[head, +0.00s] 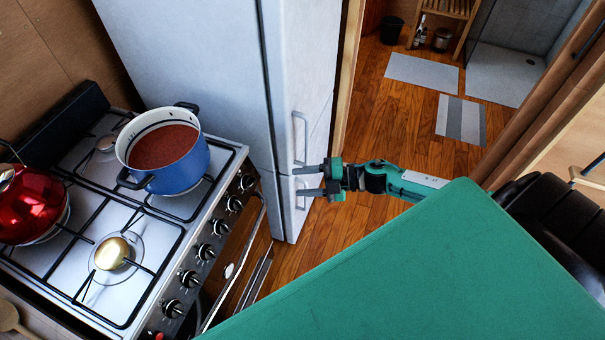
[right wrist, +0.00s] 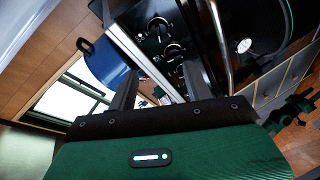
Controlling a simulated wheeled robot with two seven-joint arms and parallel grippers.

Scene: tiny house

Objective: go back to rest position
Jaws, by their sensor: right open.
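My right gripper (head: 308,181) is open and empty in the head view, in front of the fridge (head: 215,75) near its door handles. It points left toward the stove. In the right wrist view its two fingers (right wrist: 155,88) stand apart with nothing between them. The stove's knobs and the blue pot (right wrist: 104,62) show beyond the fingers. My left gripper is not in view.
The stove (head: 160,235) at the left bears a blue pot (head: 178,176) of red contents and a red kettle (head: 30,205). Wooden floor (head: 405,125) lies open toward a doorway with grey mats (head: 460,120). A green part of my body fills the front right.

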